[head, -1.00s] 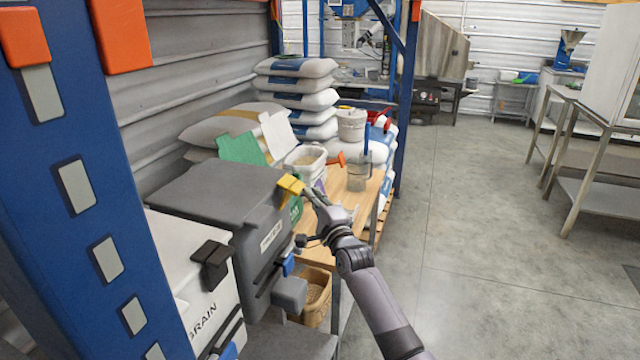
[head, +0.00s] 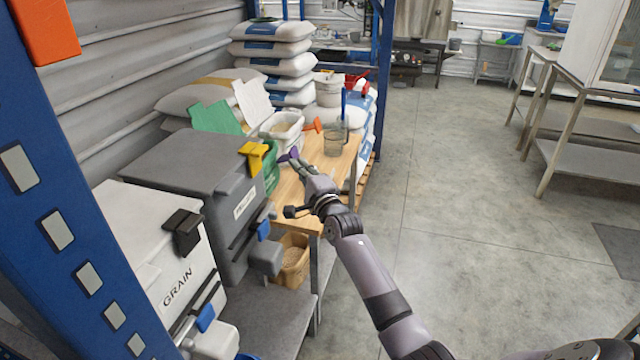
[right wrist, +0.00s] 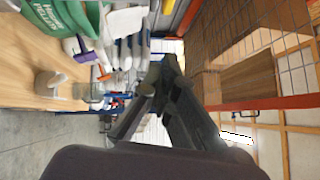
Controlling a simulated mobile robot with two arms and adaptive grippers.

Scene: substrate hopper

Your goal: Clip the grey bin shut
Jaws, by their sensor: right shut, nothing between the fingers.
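The grey bin (head: 165,168) stands on a low grey shelf, its lid lying down on the body. A yellow clip (head: 254,156) sits at the lid's front edge, near the far corner. I cannot tell how far it grips the rim. My right gripper (head: 294,158) is shut and empty, to the right of the clip and apart from it. Its closed fingers also show in the right wrist view (right wrist: 168,72), where neither bin nor clip can be made out. My left gripper is out of view.
A white grain bin (head: 150,245) with a black clip (head: 183,232) stands nearer. Beyond the grey bin, a wooden table (head: 295,195) holds a white tub (head: 281,128) and a clear jug (head: 336,140). Stacked sacks (head: 270,50) stand behind. The floor at right is open.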

